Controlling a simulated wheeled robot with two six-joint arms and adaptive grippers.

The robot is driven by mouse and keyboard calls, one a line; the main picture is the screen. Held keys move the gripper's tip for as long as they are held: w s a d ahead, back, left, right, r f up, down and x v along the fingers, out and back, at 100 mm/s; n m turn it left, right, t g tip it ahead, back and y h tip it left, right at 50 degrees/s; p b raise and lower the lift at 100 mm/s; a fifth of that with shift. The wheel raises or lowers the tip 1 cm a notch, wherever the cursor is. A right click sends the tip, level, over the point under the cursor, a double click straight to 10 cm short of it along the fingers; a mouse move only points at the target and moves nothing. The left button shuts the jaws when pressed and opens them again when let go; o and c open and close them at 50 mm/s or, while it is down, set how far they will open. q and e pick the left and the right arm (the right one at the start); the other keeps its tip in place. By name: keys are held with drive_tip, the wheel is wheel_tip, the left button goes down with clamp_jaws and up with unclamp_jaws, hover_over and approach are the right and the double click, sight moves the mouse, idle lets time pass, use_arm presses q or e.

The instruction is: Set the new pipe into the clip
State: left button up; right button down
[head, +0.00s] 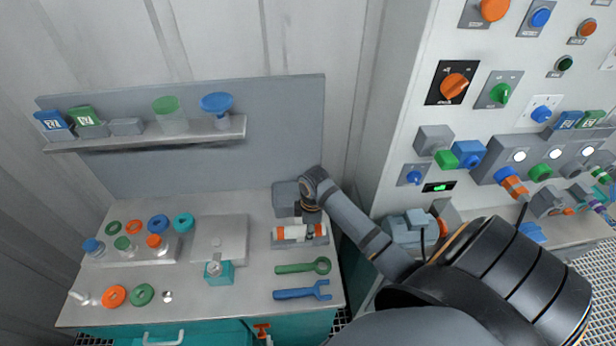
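A short white pipe with orange ends (290,233) lies level, left to right, at the right part of the bench. It is at a grey holder (318,241), which looks like the clip. I cannot tell whether the pipe is seated in it or just above it. My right gripper (298,219) comes down from the wrist onto the middle of the pipe. Its fingers are small and partly hidden, so their grip on the pipe is unclear. My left gripper is out of view.
A green wrench (300,268) and a blue wrench (298,293) lie in front of the holder. A grey plate (225,232), a teal block (219,272), caps and rings cover the left. A shelf (150,137) stands behind; a control panel (466,130) is at the right.

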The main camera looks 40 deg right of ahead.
drive_tip(key=shift+f, duration=0.25)
drive_tip(key=shift+f+p, duration=0.2)
drive_tip(key=shift+p, duration=0.2)
drive_tip(key=c, duration=0.8)
unclamp_jaws()
drive_tip(key=r, duration=1.2)
drive_tip(key=shift+s+d, duration=0.3)
